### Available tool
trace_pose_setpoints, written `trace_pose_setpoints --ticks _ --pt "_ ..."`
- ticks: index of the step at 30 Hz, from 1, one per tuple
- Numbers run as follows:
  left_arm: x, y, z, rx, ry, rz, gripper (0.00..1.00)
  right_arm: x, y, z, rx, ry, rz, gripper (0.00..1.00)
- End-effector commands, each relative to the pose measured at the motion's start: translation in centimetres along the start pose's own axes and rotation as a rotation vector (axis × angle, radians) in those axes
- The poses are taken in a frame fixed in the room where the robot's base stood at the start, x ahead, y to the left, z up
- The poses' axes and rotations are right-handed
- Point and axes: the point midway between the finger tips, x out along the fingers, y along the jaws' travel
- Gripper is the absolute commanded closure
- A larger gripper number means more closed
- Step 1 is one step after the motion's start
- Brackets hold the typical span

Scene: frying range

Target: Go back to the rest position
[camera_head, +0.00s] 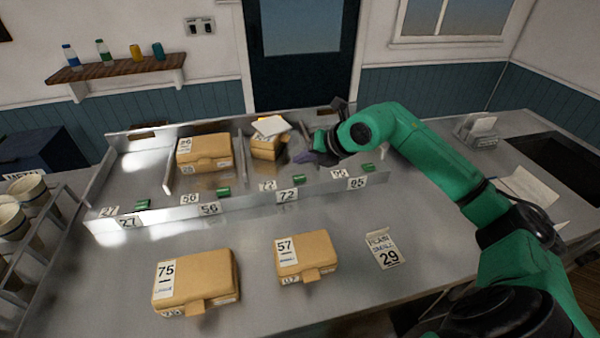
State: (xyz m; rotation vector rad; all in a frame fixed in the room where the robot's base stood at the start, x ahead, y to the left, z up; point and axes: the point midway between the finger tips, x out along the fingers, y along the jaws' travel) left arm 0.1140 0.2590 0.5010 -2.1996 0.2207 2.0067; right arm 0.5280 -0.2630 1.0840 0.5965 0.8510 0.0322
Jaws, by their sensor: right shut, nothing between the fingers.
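My right gripper (308,157) is at the end of the green arm that comes in from the right. It is shut and empty, over the sectioned metal tray (240,207), just right of a small tan box (264,147) with a white card (271,126) on top. I cannot tell whether it touches the box. A larger tan box (207,147) stands in the section to the left. My left gripper is not in view.
Tan boxes labelled 75 (213,266) and 57 (318,246) and a card marked 29 (383,249) lie on the counter in front of the tray. Cups (28,188) stand in a rack at the left. A card holder (478,131) stands at the right.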

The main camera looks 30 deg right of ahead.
Motion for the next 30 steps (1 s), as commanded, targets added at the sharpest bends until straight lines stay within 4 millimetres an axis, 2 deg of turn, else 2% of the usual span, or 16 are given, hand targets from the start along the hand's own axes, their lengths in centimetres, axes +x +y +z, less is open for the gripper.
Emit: trace_pose_setpoints --ticks 1,6,22,30 --pt "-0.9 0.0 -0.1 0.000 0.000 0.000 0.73 -0.8 0.6 0.6 -0.001 -0.001 0.000 1.00" --pt "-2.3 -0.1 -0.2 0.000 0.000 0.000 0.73 -2.2 1.6 1.6 -0.001 0.000 0.000 1.00" --pt "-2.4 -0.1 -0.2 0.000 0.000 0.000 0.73 -2.4 1.8 1.8 0.000 0.000 0.000 1.00" --pt "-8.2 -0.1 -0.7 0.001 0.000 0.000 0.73 -6.4 4.7 4.7 0.000 0.000 0.000 1.00"
